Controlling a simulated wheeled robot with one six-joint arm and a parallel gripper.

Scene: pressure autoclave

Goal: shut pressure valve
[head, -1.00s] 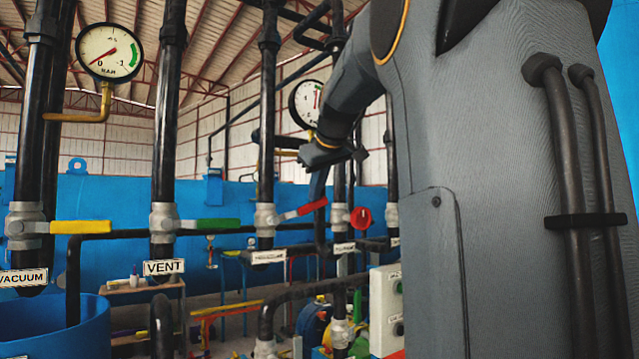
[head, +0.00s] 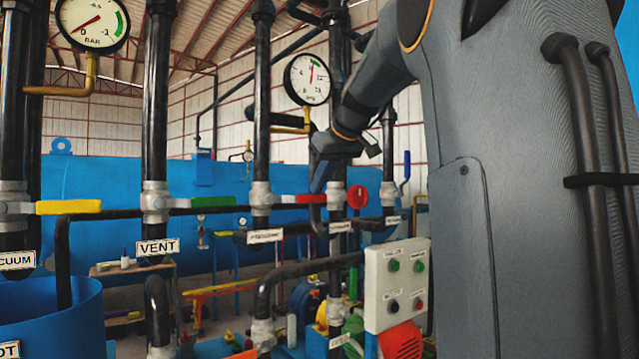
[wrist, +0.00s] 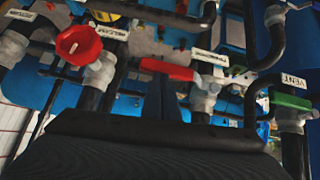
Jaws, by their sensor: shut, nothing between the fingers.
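The pressure valve's red lever (head: 302,199) lies about level, pointing right from its grey valve body (head: 260,198) on a black vertical pipe. A small white label (head: 265,237), which seems to read PRESSURE, is below it. My gripper (head: 319,187) is shut and empty, pointing down at the lever's free end; whether it touches is unclear. In the wrist view the red lever (wrist: 167,69) shows just beyond my shut fingers (wrist: 169,103), with its valve body (wrist: 205,92) to the right.
The green vent lever (head: 205,201) and yellow vacuum lever (head: 68,207) are to the left. A red round handwheel (head: 358,197) is close on the right, also in the wrist view (wrist: 78,45). Pressure gauge (head: 307,79) is above. Pipes crowd around; a button box (head: 397,284) is lower right.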

